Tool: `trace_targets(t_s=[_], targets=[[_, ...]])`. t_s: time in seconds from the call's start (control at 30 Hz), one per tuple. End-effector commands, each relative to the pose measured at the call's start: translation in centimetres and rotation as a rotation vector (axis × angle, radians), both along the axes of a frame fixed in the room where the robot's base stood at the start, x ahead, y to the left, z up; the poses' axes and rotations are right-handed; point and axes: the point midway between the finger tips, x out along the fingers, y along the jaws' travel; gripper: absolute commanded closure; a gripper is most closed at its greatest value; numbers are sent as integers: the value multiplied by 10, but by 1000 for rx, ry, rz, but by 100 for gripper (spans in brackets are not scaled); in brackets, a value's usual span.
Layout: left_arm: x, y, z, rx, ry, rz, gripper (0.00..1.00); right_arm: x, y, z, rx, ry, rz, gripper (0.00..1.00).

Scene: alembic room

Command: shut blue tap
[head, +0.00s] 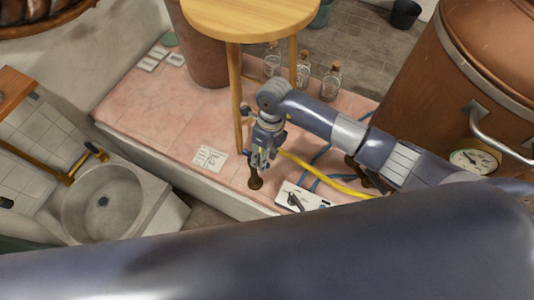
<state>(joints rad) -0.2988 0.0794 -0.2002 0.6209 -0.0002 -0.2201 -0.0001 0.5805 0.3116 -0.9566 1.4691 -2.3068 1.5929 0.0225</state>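My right gripper (260,164) comes in on an arm from the right and points down over the pink tiled platform. It is small in the picture, and I cannot tell whether its fingers are open or shut. A dark brass-brown fitting (255,183) shows just below the fingertips; I cannot tell whether they touch. Blue hose (309,182) and a yellow hose (340,186) run beside it to the right. I cannot pick out a blue tap handle; the gripper and arm may hide it. My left gripper is not in view.
A white panel with a dark lever (297,199) lies at the platform's front edge. A round wooden stool (250,18), corked glass bottles (331,82) and a large copper vessel (440,75) with a gauge (473,161) surround the arm. A stone basin (103,203) is at left.

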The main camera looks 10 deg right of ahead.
Motion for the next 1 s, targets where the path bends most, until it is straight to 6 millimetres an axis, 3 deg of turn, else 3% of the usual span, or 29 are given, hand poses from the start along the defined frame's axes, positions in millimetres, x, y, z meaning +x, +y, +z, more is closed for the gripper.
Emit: trace_targets(t_s=[0.33,0.5,0.73,1.0], targets=[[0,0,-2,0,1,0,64,-3,3,-4,1,-1,1,64],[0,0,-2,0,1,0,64,-2,3,-4,1,-1,1,100],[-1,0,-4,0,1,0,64,-2,2,-5,0,-2,8,100],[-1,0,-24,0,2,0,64,3,0,-7,-1,-2,129,100]])
